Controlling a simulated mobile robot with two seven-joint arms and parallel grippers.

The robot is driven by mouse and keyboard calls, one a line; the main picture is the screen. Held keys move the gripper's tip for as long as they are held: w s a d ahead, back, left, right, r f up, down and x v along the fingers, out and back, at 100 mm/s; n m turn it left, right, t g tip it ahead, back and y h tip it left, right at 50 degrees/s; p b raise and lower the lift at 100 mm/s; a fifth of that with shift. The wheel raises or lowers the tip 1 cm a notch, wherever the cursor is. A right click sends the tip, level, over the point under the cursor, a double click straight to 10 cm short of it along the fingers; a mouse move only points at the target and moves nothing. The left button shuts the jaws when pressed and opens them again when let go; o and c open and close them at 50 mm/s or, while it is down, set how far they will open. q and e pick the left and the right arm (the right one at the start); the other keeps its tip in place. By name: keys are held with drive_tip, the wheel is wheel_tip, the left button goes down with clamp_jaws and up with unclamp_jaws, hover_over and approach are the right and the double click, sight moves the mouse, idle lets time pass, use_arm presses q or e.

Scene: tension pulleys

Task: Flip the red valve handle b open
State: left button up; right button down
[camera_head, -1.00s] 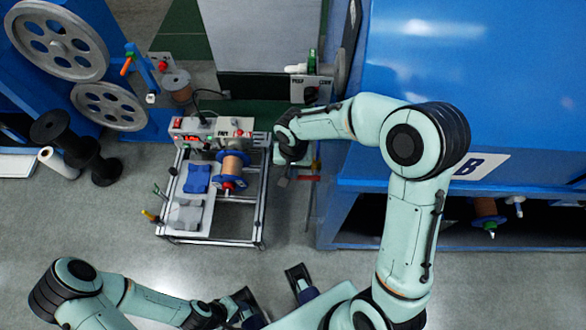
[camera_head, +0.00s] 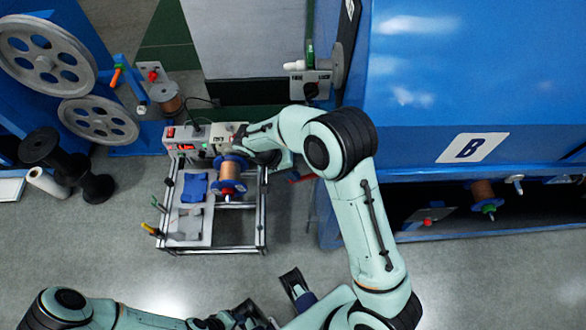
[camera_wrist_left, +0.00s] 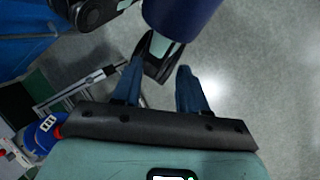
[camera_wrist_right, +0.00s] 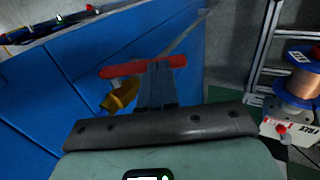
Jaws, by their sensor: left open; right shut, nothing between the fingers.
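The red valve handle (camera_wrist_right: 142,66) lies nearly level across the right wrist view, above a yellow valve body (camera_wrist_right: 122,95) beside the blue machine. My right gripper (camera_wrist_right: 157,66) is shut with its fingertips at the right part of the handle; nothing is held between the fingers. I cannot tell whether they touch the handle. In the head view a short red piece of the handle (camera_head: 301,178) shows just right of my right wrist. My left gripper (camera_wrist_left: 160,74) is open and empty over the floor, away from the valve.
The blue machine marked B (camera_head: 473,148) stands at the right. A frame bench (camera_head: 210,246) with a copper spool (camera_head: 231,171) stands left of the valve, close to my right forearm. Grey wheels (camera_head: 45,50) are at the far left.

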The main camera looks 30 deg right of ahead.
drive_tip(key=f+g+h, duration=0.1)
drive_tip(key=f+g+h+b, duration=0.1)
drive_tip(key=f+h, duration=0.1)
drive_tip(key=shift+d, duration=0.2)
drive_tip(key=h, duration=0.1)
drive_tip(key=f+g+h+b, duration=0.1)
drive_tip(key=d+f+g+h, duration=0.1)
drive_tip(key=shift+s+f+b, duration=0.1)
drive_tip(key=shift+s+b, duration=0.25)
drive_tip(key=shift+s+d+f+h, duration=0.1)
drive_tip(key=shift+d+f+h, duration=0.05)
drive_tip(key=shift+h, duration=0.25)
use_arm(q)
drive_tip(key=shift+w+f+t+b, duration=0.15)
drive_tip(key=shift+w+f+b, duration=0.2)
drive_tip(key=shift+f, duration=0.45)
drive_tip(key=shift+w+f+t+b, duration=0.2)
drive_tip(key=shift+w+f, duration=0.15)
drive_tip(key=shift+f, duration=0.4)
use_arm(e)
drive_tip(key=shift+s+d+f, duration=0.55)
drive_tip(key=shift+d+f, duration=0.25)
drive_tip(key=shift+d, duration=0.1)
drive_tip(key=shift+s+d+f, duration=0.1)
use_arm(q)
drive_tip(key=shift+a, duration=0.1)
